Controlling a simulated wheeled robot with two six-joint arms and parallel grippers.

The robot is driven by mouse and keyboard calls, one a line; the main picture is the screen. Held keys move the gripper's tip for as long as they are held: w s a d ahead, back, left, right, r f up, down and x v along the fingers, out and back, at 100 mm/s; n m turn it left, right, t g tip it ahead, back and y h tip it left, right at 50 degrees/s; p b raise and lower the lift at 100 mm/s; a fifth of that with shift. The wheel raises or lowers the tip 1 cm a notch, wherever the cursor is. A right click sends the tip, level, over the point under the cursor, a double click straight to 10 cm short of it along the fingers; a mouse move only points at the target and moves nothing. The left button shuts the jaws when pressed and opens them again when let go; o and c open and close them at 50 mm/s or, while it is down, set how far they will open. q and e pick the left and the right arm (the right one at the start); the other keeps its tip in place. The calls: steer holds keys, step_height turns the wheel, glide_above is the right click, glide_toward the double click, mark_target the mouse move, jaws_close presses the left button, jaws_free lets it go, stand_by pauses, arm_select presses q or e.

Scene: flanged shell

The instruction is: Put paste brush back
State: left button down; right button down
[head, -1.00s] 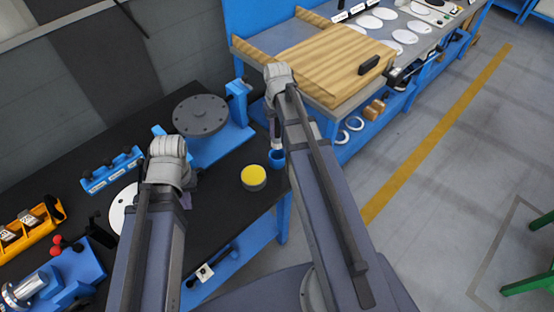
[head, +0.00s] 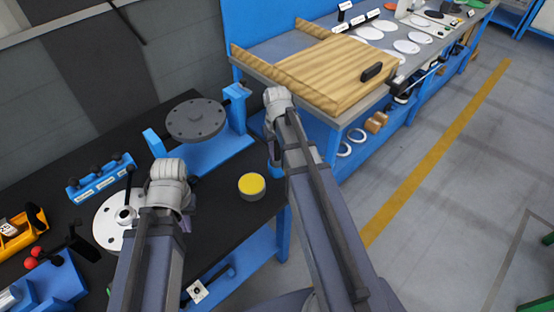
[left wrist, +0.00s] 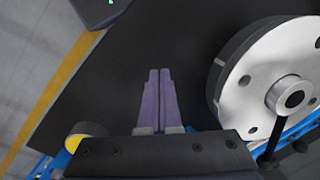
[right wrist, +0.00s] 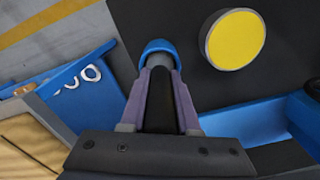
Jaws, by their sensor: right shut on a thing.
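My right gripper (right wrist: 160,66) is shut on a dark upright handle (right wrist: 160,105), which I take to be the paste brush's. A blue round cup or rim (right wrist: 160,47) shows just beyond its fingertips in the right wrist view. The brush's lower end is hidden, so I cannot tell how deep it sits in the cup. A tin with a yellow top (head: 252,185) stands on the black bench, apart from the gripper. My left gripper (left wrist: 160,72) is shut and empty over the bench.
A grey flanged disc (head: 196,119) on a blue stand is behind. A silver flange (left wrist: 275,85) is close to my left gripper. A blue rack (head: 102,178) and yellow tray (head: 22,230) are at left. A wooden box (head: 335,75) is on the neighbouring table.

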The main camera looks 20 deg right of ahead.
arm_select(q)
steer(key=shift+f, duration=0.7)
arm_select(e)
steer(key=shift+f, duration=0.75)
arm_select(q)
steer(key=shift+f+b, duration=0.25)
steer(key=shift+b, duration=0.2)
arm_select(e)
steer(key=shift+f, duration=0.2)
steer(key=c, duration=0.6)
jaws_free()
steer(key=shift+c, duration=0.2)
arm_select(q)
steer(key=shift+r, duration=0.1)
steer(key=shift+r, duration=0.1)
arm_select(e)
steer(key=shift+r, duration=0.2)
